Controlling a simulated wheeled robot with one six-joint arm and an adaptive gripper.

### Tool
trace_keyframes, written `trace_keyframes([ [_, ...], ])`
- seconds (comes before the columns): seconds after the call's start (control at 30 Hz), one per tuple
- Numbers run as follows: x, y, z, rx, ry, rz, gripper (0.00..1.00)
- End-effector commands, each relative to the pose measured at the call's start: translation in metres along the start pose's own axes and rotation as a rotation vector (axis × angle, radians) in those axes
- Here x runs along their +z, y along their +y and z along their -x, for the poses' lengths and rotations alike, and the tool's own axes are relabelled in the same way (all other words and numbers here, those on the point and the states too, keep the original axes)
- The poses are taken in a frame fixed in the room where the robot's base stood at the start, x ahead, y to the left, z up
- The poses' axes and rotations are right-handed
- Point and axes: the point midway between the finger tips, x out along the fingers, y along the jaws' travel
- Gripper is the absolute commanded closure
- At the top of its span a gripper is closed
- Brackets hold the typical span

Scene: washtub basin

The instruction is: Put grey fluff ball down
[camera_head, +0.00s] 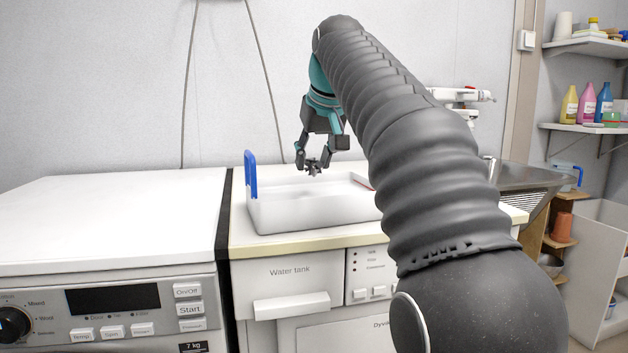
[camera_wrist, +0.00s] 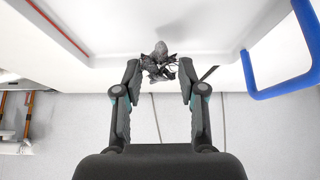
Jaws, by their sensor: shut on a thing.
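The grey fluff ball (camera_wrist: 160,64) is a small, ragged grey clump between the fingertips of my gripper (camera_wrist: 159,75) in the wrist view. My gripper is shut on it. In the head view my gripper (camera_head: 314,162) points down over the white washtub basin (camera_head: 300,213), and the fluff ball (camera_head: 314,169) shows as a small dark clump at its tips. The fluff ball appears to be above the basin floor; the exact gap cannot be told. My arm hides the right part of the basin.
A blue handle (camera_head: 251,174) stands up at the basin's left end. A washing machine (camera_head: 110,225) with a clear white top is at the left. A metal sink (camera_head: 525,178) lies at the right. Shelves with bottles (camera_head: 587,104) hang at the far right.

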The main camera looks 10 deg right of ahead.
Motion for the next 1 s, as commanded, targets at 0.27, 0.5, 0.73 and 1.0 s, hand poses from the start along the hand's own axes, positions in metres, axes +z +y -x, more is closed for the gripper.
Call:
trace_keyframes([
  [0.27,0.021,0.0,-0.031,0.0,-0.002,0.0,0.73],
  [0.5,0.021,0.0,-0.032,0.0,0.0,0.0,0.73],
  [0.73,0.023,0.0,-0.035,0.0,-0.001,0.0,0.57],
  [1.0,0.023,0.0,-0.035,0.0,-0.001,0.0,0.34],
])
